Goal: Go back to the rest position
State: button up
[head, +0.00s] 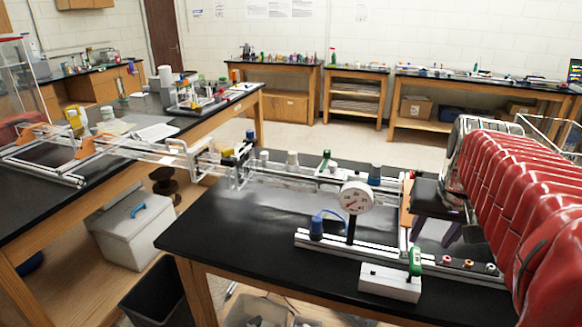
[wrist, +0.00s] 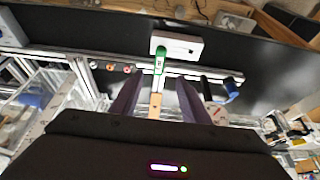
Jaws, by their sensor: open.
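My gripper (head: 438,232) is at the right of the head view, above the black bench by the extrusion frame (head: 385,255). My red sleeved arm reaches it from the right edge. In the wrist view, the two dark purple fingers (wrist: 158,88) stand apart with a gap between them. The green-topped part (wrist: 160,62) and a tan piece (wrist: 155,106) show in that gap, and I cannot tell how far below they are. No object is seen clamped between the fingers.
A white block (head: 390,282) lies near the bench's front edge. A long clear-and-white assembly (head: 150,150) spans to the left bench. Bare black bench lies front left.

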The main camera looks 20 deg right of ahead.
jog(key=s+a+f+n+y, duration=0.1)
jog(key=a+f+n, duration=0.1)
jog(key=a, duration=0.6)
jog(key=s+a+f+n+t, duration=0.1)
jog(key=s+a+f+n, duration=0.1)
jog(key=a, duration=0.6)
jog(key=s+a+f+n+y, duration=0.1)
jog(key=s+a+f+n, duration=0.1)
jog(key=a, duration=0.6)
jog(key=shift+s+f+n+t+y, duration=0.2)
jog(key=shift+f+n+t+y, duration=0.1)
jog(key=shift+f+n+t, duration=0.15)
jog(key=shift+c, duration=0.3)
jog(key=shift+c, duration=1.1)
